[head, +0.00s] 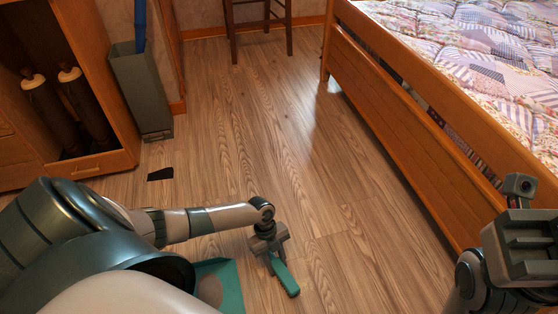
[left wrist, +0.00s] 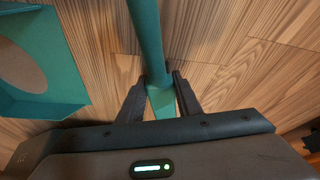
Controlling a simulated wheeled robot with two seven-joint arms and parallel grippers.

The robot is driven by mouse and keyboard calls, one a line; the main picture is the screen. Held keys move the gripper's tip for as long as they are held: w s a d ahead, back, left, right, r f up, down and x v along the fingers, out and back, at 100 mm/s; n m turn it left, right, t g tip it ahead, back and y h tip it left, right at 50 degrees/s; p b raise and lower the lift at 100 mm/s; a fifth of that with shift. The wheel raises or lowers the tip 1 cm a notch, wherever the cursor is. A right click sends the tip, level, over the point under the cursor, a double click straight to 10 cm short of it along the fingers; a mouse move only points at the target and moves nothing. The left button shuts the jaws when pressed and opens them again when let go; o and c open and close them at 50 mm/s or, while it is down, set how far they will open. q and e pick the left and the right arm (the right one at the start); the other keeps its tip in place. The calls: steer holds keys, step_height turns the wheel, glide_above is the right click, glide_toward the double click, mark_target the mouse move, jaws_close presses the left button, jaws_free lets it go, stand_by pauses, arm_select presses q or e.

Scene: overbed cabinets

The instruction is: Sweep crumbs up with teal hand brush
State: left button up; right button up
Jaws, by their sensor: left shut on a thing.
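My left gripper (head: 270,246) is low over the wood floor and shut on the teal hand brush (head: 285,277). In the left wrist view, the fingers (left wrist: 160,88) clasp the brush's teal handle (left wrist: 146,40); its bristles cannot be made out. A teal dustpan (head: 232,290) lies on the floor left of the brush, partly hidden by my arm. It also shows in the left wrist view (left wrist: 62,98), with a tan rounded patch inside its outline. I cannot make out separate crumbs. My right gripper (head: 522,250) is at the right edge, and its jaws are unclear.
A bed (head: 420,140) with a wooden side and patchwork quilt stands at right. A small black flat thing (head: 160,174) lies on the floor. The middle floor is clear.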

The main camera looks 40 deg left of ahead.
arm_select(q)
steer(key=shift+s+a+r, duration=0.1)
steer(key=shift+s+a, duration=0.4)
steer(key=shift+s, duration=0.1)
steer(key=shift+s+a+p, duration=0.3)
steer(key=shift+s+a, duration=0.5)
steer(key=shift+s, duration=0.25)
steer(key=shift+r+p, duration=2.15)
steer(key=shift+r, duration=0.25)
steer(key=shift+w+d+f, duration=0.1)
